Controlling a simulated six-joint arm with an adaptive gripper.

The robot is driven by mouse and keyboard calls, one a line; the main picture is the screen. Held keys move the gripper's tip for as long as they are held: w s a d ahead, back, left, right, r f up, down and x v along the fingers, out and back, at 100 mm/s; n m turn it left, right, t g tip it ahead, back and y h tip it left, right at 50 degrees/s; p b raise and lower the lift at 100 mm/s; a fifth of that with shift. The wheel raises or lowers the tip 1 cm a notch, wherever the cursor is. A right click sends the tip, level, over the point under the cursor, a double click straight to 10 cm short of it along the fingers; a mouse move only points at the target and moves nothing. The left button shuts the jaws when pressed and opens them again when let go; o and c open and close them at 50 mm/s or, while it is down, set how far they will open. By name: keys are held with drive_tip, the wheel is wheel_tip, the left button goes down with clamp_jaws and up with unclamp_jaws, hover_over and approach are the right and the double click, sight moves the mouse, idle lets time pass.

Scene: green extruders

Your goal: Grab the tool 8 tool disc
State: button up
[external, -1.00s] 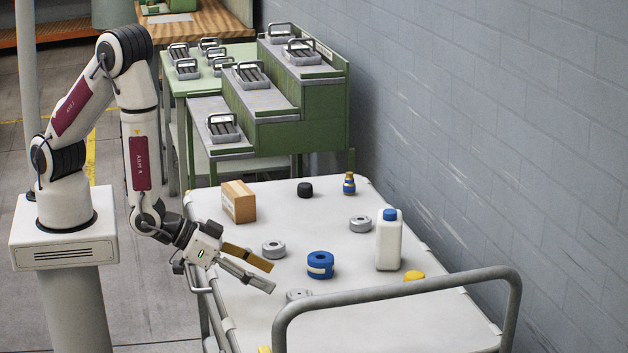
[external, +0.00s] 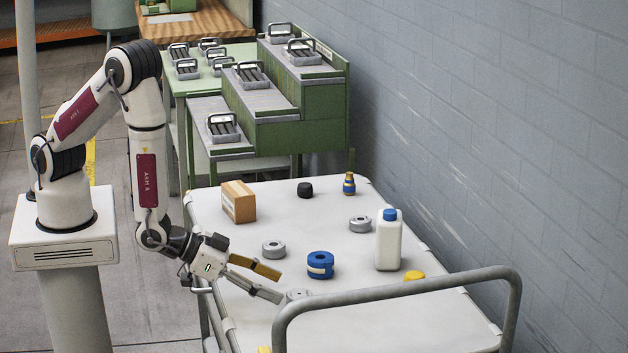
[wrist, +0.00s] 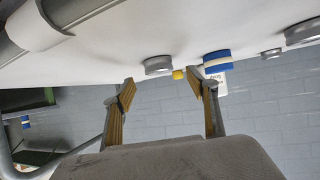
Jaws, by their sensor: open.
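Three grey metal discs with centre holes lie flat on the white cart top (external: 400,310). One disc (external: 298,295) is by the front rail, partly hidden by it. A second disc (external: 274,249) is behind my gripper, and a third (external: 360,224) is farther back. No number is readable, so I cannot tell which is tool 8. My gripper (external: 278,286) is open and empty, its tips low beside the front disc. In the upside-down wrist view, a grey disc (wrist: 158,65) shows beyond and between the two fingers; contact is not visible.
A blue roll (external: 320,265) and a white bottle (external: 389,245) stand right of my gripper. A cardboard box (external: 239,202), black cap (external: 305,190) and small blue-gold bottle (external: 349,184) are at the back. A curved rail (external: 400,285) crosses the front.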

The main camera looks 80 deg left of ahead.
sight(295, 294)
drive_tip(key=shift+w, duration=0.2)
drive_tip(key=shift+x, duration=2.6)
drive_tip(key=shift+s+d, duration=0.1)
drive_tip(key=shift+r, duration=0.1)
drive_tip(key=c, duration=1.6)
